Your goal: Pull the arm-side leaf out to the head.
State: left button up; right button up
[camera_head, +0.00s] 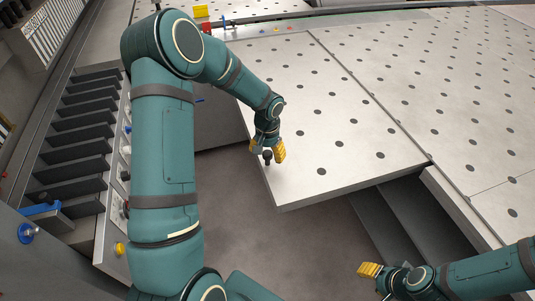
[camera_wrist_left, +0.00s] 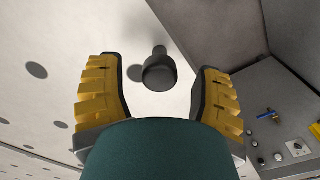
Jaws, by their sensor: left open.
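The arm-side leaf (camera_head: 300,105) is a pale flat plate with rows of dark round holes. Its near corner juts out over the floor. A dark knob (camera_head: 267,159) stands on the leaf near that corner. My left gripper (camera_head: 268,148) is at the knob, with its yellow-padded fingers apart. In the left wrist view the dark round knob (camera_wrist_left: 159,73) shows between the two open fingers, with gaps on both sides. My right gripper (camera_head: 376,277) is low at the right, away from the leaf, and its finger opening is unclear.
A larger perforated table (camera_head: 460,100) adjoins the leaf on the right. A dark recess (camera_head: 415,215) lies below them. A rack of dark slats (camera_head: 85,130) and a panel with knobs (camera_head: 112,225) stand at left. Open grey floor (camera_head: 285,240) lies in front of the leaf.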

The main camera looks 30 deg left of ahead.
pick_arm(q)
jog(key=shift+f, duration=0.45)
grip_shut()
jog(key=shift+a, duration=0.1)
